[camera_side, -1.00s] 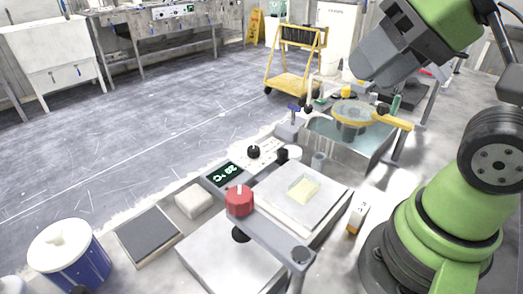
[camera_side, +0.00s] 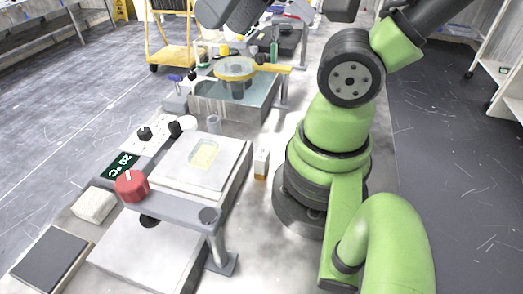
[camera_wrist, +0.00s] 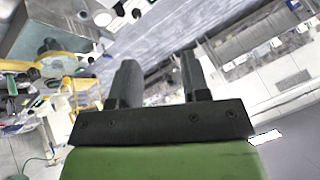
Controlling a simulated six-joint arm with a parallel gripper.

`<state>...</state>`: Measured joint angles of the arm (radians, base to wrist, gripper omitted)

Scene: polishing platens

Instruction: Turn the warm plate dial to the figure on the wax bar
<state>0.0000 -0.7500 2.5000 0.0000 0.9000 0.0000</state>
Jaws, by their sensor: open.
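The warm plate (camera_side: 180,170) has a pale yellow square on it. A display (camera_side: 121,166) beside it reads 20 °C. A red knob with a white mark (camera_side: 131,186) stands near the display, and a black dial (camera_side: 144,133) sits on a white panel behind; I cannot tell which is the warm plate dial. A small white bar with an orange end (camera_side: 261,163), possibly the wax bar, stands between the plate and my base; its figure is unreadable. My gripper (camera_wrist: 157,78) is open and empty in the wrist view, away from the dials. Its fingertips are not clear in the side view.
A grey bracket (camera_side: 175,207) on a post crosses above the front plate (camera_side: 145,250). A white block (camera_side: 94,205) and dark pad (camera_side: 48,262) lie at left. A yellow cart (camera_side: 170,50) is beyond.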

